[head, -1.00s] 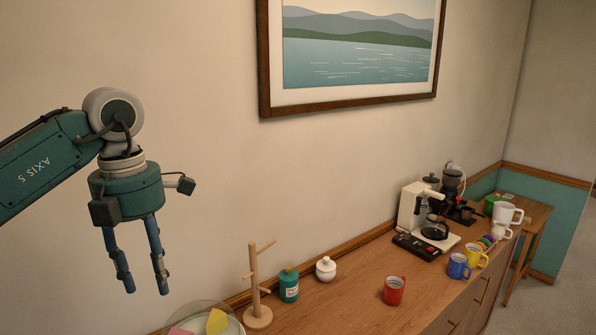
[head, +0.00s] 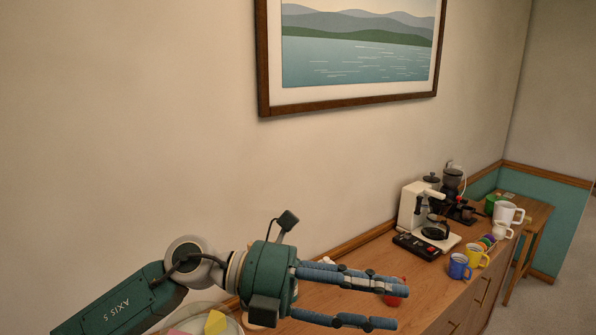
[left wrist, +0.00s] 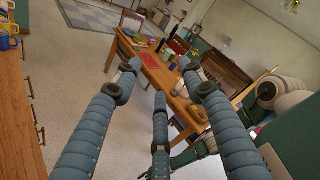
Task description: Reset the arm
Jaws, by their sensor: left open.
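My left arm comes in low from the left in the head view. Its gripper (head: 398,307) points right, over the wooden counter (head: 425,285). The fingers are spread and empty. They pass in front of the red mug (head: 393,300) and partly hide it; I cannot tell how far above it they are. In the left wrist view the same gripper (left wrist: 165,80) shows its blue fingers apart, with nothing between them. A green and white arm part of mine shows at the right of that view. My right gripper is in neither view.
A coffee machine (head: 413,208), a blue mug (head: 458,267) and a yellow mug (head: 477,257) stand farther along the counter. A framed picture (head: 355,50) hangs above. The wrist view shows a wooden table (left wrist: 165,78) with objects across open floor (left wrist: 75,75).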

